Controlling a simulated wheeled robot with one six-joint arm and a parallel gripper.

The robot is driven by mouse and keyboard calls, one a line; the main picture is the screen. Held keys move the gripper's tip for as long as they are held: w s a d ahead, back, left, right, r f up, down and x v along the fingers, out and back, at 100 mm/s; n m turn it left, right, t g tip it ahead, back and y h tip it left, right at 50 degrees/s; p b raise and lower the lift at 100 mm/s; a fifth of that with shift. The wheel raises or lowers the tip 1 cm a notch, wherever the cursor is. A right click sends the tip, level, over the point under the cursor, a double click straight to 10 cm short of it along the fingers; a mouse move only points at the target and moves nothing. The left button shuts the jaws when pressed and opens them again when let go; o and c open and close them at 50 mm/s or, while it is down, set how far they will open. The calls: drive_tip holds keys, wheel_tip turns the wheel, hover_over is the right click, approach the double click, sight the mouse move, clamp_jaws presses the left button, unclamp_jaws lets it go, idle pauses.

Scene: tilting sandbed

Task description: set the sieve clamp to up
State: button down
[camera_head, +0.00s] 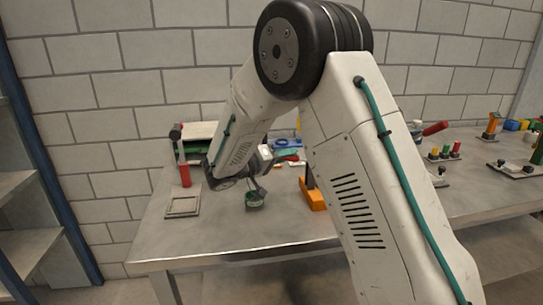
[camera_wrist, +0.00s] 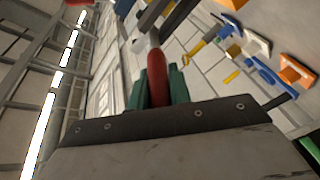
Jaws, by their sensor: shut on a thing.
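In the wrist view, a red handle (camera_wrist: 157,80) stands between the green fingers of my gripper (camera_wrist: 158,88), which is shut on it. A dark bar shows beyond the handle's far end. In the head view, my gripper (camera_head: 255,198) is low over the left part of the table, and the handle it holds is hidden there. The clamp's base and its exact setting cannot be made out.
A square grey frame (camera_head: 183,206) lies on the table (camera_head: 230,238) at left. An orange block (camera_head: 312,194) stands right of my gripper. Small coloured parts (camera_head: 287,150) lie behind. Several fixtures (camera_head: 443,152) stand at right. The table's front left is clear.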

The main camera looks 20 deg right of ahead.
drive_tip(key=shift+f, duration=0.1)
idle(0.3)
drive_tip(key=c, duration=1.3)
unclamp_jaws()
drive_tip(key=s+a, duration=0.1)
drive_tip(key=a, duration=0.6)
drive_tip(key=shift+a, duration=0.35)
